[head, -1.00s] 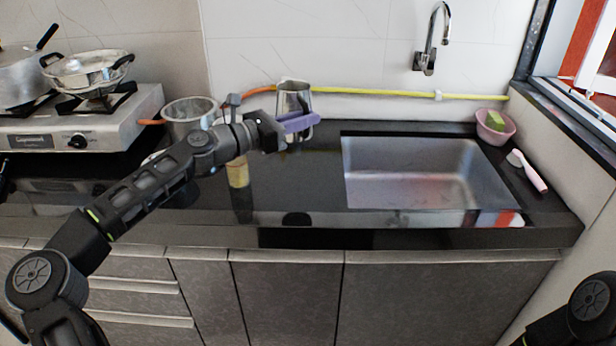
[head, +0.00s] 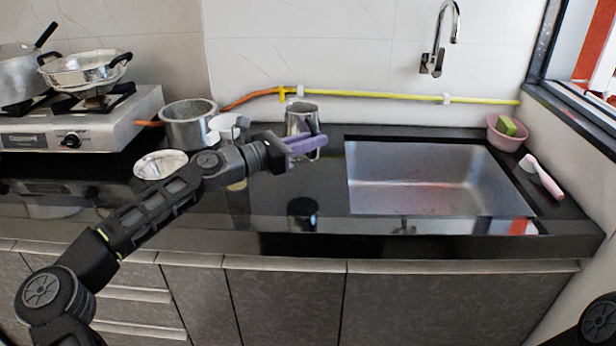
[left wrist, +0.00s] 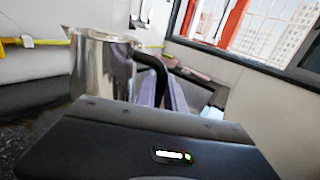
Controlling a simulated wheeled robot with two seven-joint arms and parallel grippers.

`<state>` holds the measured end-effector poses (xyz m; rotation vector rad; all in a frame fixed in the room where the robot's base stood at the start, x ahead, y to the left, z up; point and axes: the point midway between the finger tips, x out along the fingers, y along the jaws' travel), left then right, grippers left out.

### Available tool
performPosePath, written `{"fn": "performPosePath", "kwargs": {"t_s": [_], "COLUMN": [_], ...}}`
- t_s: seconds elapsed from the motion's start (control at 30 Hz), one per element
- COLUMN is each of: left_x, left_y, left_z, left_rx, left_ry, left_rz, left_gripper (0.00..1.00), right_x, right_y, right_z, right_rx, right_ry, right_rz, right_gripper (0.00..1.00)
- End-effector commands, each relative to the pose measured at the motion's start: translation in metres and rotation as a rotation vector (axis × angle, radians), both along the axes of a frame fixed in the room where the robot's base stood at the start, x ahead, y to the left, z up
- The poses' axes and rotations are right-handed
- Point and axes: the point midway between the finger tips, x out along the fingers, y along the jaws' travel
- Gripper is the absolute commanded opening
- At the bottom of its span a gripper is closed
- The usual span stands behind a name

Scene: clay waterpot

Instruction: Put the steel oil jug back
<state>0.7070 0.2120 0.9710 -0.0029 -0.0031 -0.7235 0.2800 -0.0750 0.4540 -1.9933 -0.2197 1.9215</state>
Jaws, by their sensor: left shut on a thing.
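The steel oil jug (head: 301,117) is a shiny upright metal jug with a black handle. It is near the back of the counter, left of the sink. My left gripper (head: 307,146), with purple fingers, is shut on the jug's handle side. In the left wrist view the jug (left wrist: 100,68) stands upright beyond my gripper, with its black handle (left wrist: 156,72) at the purple fingers. The fingers partly hide the jug's lower part in the head view, and I cannot tell whether its base touches the counter. My right gripper is out of view.
A steel pot (head: 188,125), a white cup (head: 226,123) and a shallow bowl (head: 161,164) are left of the jug. The stove (head: 95,125) is farther left. The sink (head: 430,185) lies right. A yellow hose (head: 390,96) runs along the wall. The front counter is mostly clear.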

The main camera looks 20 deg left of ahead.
Motion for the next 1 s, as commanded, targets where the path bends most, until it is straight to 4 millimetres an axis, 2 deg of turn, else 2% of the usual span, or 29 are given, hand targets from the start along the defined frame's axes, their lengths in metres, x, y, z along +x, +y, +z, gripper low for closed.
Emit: {"fn": "performPosePath", "kwargs": {"t_s": [0.1, 0.23, 0.6, 0.9, 1.0], "left_x": [0.000, 0.000, 0.000, 0.000, 0.000], "left_y": [0.000, 0.000, 0.000, 0.000, 0.000], "left_z": [-0.023, -0.040, -0.045, -0.080, -0.082], "left_rx": [-0.004, -0.003, 0.000, -0.003, 0.000], "left_ry": [0.000, -0.003, -0.003, -0.002, -0.003], "left_rz": [-0.001, 0.001, 0.001, 0.001, 0.001], "left_gripper": [0.00, 0.00, 0.00, 0.00, 0.00], "right_x": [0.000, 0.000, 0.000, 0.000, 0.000], "right_y": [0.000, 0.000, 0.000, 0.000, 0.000], "right_z": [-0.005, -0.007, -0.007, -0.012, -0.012], "right_rx": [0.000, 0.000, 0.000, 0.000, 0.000], "right_ry": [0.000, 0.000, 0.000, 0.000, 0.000], "right_rz": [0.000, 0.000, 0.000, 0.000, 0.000], "right_gripper": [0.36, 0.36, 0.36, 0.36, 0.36]}}
